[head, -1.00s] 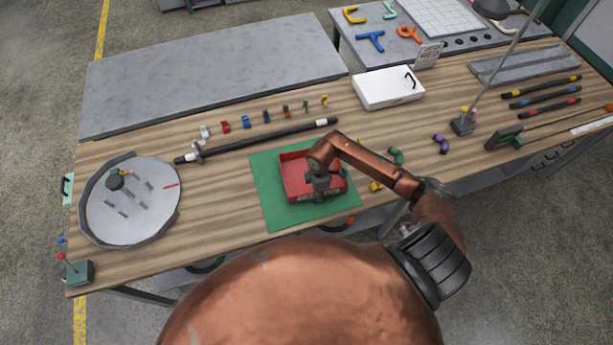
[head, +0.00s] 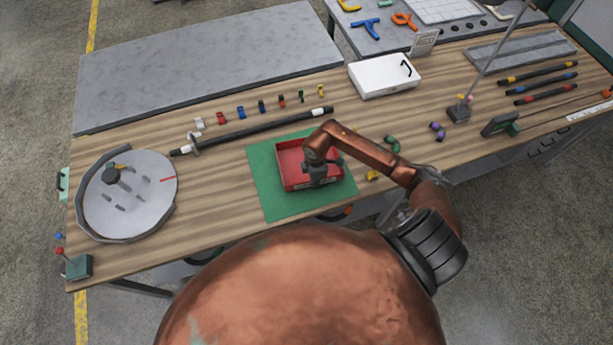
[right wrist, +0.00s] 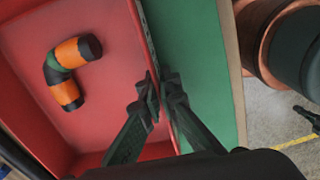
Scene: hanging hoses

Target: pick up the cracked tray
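A red tray (head: 291,160) sits on a green mat (head: 262,185) near the front edge of the workbench. I cannot make out a crack in it. In the right wrist view, a bent hose piece with orange and black bands (right wrist: 68,72) lies on the tray's red floor (right wrist: 98,110). My right gripper (head: 317,182) is at the tray's near wall. In the right wrist view its fingers (right wrist: 160,90) are closed in on the wall, one inside the tray and one outside over the mat. My left gripper is not in view.
A round grey turntable (head: 128,212) is at left. A thin slanted pole on a base (head: 459,113) stands at right. Bare wood lies left of the mat.

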